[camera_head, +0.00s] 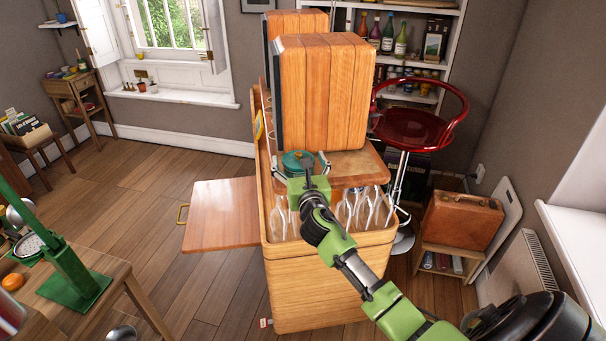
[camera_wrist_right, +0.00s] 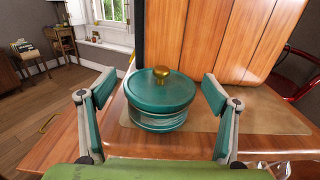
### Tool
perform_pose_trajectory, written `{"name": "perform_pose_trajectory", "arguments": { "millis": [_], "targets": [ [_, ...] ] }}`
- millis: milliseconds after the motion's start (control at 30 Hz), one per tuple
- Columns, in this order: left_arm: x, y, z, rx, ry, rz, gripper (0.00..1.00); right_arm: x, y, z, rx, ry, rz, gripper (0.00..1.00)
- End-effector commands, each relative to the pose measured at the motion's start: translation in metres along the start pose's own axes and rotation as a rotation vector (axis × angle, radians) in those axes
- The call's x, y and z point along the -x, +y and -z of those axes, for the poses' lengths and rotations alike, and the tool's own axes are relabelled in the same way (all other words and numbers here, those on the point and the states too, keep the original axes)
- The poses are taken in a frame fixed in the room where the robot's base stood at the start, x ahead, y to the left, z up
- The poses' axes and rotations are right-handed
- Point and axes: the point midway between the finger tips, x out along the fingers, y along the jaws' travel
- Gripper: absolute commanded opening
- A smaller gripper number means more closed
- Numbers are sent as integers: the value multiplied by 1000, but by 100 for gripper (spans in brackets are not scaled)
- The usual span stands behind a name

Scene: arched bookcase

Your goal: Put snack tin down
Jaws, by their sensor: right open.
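The snack tin (camera_wrist_right: 161,98) is a round teal tin with a lid and a brass knob. It stands upright on the wooden top of a bar cabinet (camera_head: 330,262). It also shows in the head view (camera_head: 296,162), partly hidden by my gripper. My right gripper (camera_wrist_right: 160,105) is open, with one teal-padded finger on each side of the tin and visible gaps between. It also shows in the head view (camera_head: 303,170), at the near edge of the cabinet top. My left gripper is not in view.
Upright wooden panels (camera_head: 325,90) of the cabinet rise just behind the tin. Glasses (camera_head: 360,208) hang or stand in the cabinet below its top. A wooden leaf (camera_head: 222,212) sticks out left. A red bar stool (camera_head: 415,128) and a brown suitcase (camera_head: 462,220) are at the right.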

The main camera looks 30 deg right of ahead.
Motion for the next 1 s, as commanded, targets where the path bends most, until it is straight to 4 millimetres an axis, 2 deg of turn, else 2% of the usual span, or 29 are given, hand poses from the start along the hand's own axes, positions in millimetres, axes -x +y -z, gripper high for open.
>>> {"name": "perform_pose_trajectory", "arguments": {
  "millis": [400,533,700,933,1000],
  "targets": [
    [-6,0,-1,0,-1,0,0,78,0,3,1,2,-2,81],
    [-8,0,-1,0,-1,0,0,97,0,3,0,3,-2,81],
    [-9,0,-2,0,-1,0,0,110,0,2,1,2,0,81],
    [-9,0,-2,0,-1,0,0,112,0,1,0,1,0,81],
    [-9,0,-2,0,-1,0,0,112,0,6,-9,11,-1,81]
  ]
}}
